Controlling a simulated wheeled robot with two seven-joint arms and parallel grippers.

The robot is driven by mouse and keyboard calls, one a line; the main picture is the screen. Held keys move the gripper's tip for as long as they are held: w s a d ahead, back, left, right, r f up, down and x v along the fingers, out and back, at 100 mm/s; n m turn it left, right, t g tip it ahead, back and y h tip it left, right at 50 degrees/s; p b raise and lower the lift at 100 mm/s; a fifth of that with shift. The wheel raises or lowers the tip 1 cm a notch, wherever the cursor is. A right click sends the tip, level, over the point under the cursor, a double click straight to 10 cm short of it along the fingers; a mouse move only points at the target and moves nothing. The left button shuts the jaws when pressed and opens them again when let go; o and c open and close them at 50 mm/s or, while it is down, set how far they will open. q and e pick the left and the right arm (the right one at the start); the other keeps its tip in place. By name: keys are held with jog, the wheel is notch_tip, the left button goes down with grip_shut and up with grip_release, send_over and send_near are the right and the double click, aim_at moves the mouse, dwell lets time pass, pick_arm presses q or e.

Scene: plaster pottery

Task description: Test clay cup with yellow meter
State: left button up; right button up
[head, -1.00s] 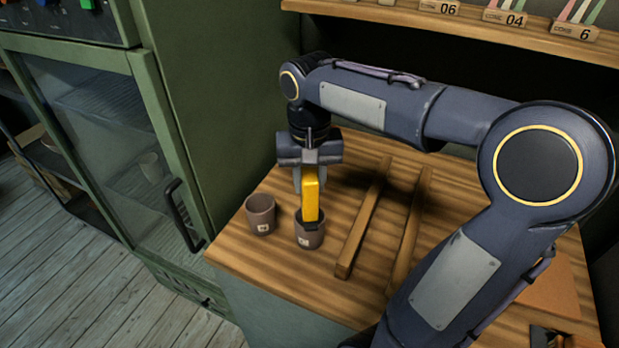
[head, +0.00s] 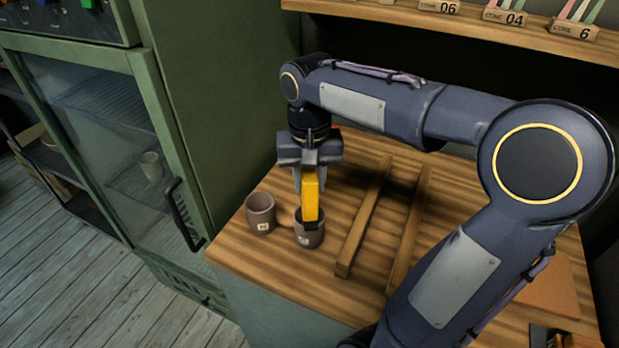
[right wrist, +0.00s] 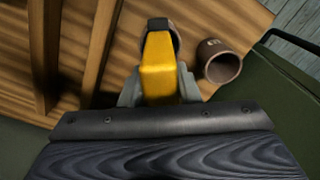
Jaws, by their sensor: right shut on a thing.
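My right gripper (head: 310,172) is shut on the yellow meter (head: 311,196) and holds it upright, pointing down. The meter's dark lower end is at the mouth of a brown clay cup (head: 309,238) with a small pale label; whether it touches the cup cannot be told. A second brown clay cup (head: 261,214), also labelled, stands just to the left. In the right wrist view the meter (right wrist: 158,70) sits between the fingers and hides most of the cup under it. The other cup (right wrist: 219,62) shows to its right. My left gripper is not in view.
Two wooden rails (head: 363,220) lie on the wooden worktop (head: 290,280) right of the cups. A green cabinet (head: 225,90) with a glass door stands at the left. A shelf (head: 400,14) with labelled blocks runs along the back.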

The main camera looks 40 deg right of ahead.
dwell(0.4)
notch_tip(320, 180, up, 7)
jog(key=p, duration=0.6)
jog(key=shift+p, duration=0.4)
dwell(0.7)
